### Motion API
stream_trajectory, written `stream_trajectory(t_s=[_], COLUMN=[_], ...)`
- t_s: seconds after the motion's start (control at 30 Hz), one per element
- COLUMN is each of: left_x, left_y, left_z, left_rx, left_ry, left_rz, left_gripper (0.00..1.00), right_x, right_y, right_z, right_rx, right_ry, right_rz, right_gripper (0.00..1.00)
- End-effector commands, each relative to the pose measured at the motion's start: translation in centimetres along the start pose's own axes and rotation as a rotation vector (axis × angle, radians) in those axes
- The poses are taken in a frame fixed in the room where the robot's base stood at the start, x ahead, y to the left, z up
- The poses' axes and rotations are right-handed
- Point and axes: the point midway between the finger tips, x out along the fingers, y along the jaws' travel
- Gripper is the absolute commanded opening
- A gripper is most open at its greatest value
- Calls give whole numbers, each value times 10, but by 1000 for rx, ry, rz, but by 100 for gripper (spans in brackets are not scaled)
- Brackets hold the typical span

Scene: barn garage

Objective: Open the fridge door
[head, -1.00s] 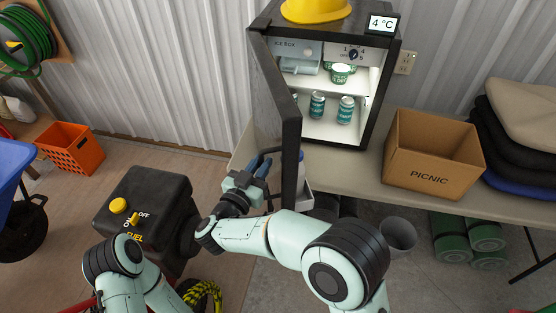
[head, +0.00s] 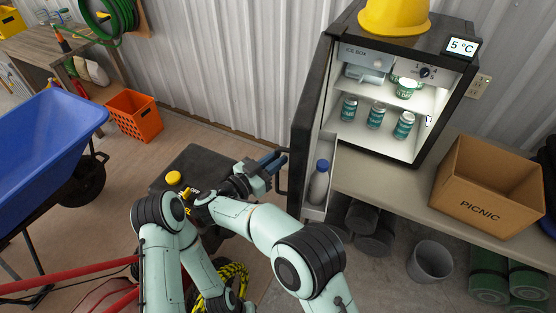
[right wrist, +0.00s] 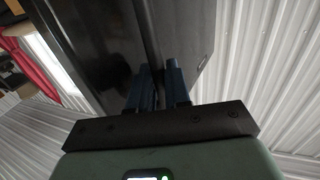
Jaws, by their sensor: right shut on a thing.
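The small black fridge (head: 458,75) stands on the bench with its door (head: 308,120) swung wide open to the left. The lit interior shows several cans and a cup, and a bottle (head: 318,185) stands in the door's inner shelf. My right gripper (head: 274,161) is at the outer side of the door, shut on the dark door handle (head: 282,180). In the right wrist view the blue fingers (right wrist: 160,85) lie on both sides of the dark handle bar (right wrist: 148,40), in front of the black door panel (right wrist: 95,40). My left gripper is not in view; only my left arm shows.
A yellow hard hat (head: 394,16) lies on the fridge. A PICNIC box (head: 488,190) stands right of it on the bench (head: 385,185). A black fuel tank (head: 205,165) is left of my right gripper, with an orange crate (head: 134,115) and blue wheelbarrow (head: 45,140) beyond.

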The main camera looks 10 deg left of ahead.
Motion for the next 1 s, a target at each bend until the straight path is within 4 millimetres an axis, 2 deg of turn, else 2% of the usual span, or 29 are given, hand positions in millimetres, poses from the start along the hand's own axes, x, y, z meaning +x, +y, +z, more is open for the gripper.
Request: stream_trajectory(t_s=[0.03, 0.33, 0.37, 0.4, 0.83, 1.0], left_x=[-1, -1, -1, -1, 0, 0], left_y=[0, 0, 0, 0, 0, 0], left_z=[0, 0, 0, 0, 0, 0], left_rx=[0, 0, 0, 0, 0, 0], left_ry=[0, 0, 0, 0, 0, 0], left_rz=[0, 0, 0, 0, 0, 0], left_gripper=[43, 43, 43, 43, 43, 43], right_x=[8, 8, 8, 8, 3, 3], right_y=[1, 2, 2, 2, 0, 0], right_z=[-6, -6, -6, -6, -4, -20], right_rx=[8, 11, 11, 11, 6, 9], right_ry=[12, 12, 12, 11, 5, 5], right_rz=[11, 11, 12, 11, 4, 4], right_gripper=[0, 0, 27, 34, 34, 34])
